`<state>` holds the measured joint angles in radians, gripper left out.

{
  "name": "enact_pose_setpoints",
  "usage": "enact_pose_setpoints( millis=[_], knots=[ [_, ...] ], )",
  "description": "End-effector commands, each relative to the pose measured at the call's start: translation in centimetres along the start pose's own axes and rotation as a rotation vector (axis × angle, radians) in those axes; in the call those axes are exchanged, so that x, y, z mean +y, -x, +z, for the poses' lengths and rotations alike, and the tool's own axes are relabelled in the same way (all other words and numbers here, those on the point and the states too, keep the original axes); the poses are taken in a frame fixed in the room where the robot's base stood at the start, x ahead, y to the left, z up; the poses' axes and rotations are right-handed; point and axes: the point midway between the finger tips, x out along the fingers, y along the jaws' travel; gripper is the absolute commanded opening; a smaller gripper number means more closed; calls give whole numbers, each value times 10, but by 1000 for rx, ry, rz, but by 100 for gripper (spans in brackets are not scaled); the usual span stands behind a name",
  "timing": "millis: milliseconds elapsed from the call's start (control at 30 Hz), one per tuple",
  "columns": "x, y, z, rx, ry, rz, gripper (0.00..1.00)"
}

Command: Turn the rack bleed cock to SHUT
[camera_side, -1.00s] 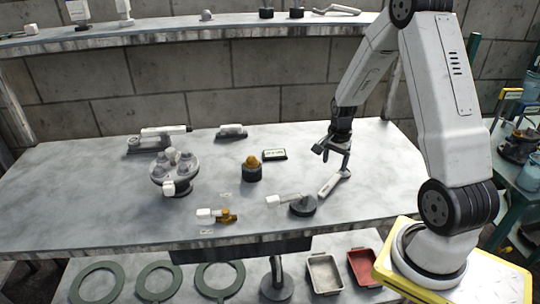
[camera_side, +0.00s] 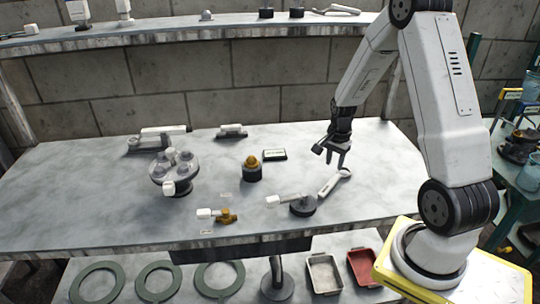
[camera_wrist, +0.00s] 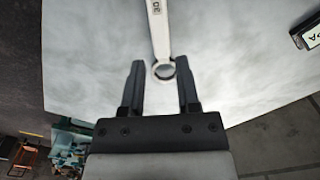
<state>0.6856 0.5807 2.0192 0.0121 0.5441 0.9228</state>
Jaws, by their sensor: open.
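A brass cock (camera_side: 227,216) with a white lever handle (camera_side: 205,213) sits on the bench in the side view, left of centre. The lever points left from the brass body. Small pale labels lie on the bench, one above it (camera_side: 226,195) and one below (camera_side: 207,232), too small to read. My gripper (camera_side: 332,158) is open and empty above the right part of the bench, well to the right of the cock. In the wrist view my gripper (camera_wrist: 160,85) shows both fingers apart, with a spanner's ring end between them in the picture. The cock is out of the wrist view.
The pale spanner (camera_side: 333,183) lies on the bench below my gripper; its handle shows in the wrist view (camera_wrist: 158,30). A round black-based fitting with a white lever (camera_side: 302,206) stands between gripper and cock. An orange-topped knob (camera_side: 252,168) and a flanged cluster (camera_side: 174,172) stand nearby.

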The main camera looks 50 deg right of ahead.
Motion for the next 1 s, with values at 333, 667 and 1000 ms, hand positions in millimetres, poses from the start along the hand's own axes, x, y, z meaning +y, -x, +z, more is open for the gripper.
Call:
enact_pose_setpoints(
  millis=[333,667,1000],
  knots=[
    [-29,2,33,26,394,19,0],
    [-76,6,105,78,1187,74,0],
    [-111,13,193,137,2019,165,0]
  ],
)
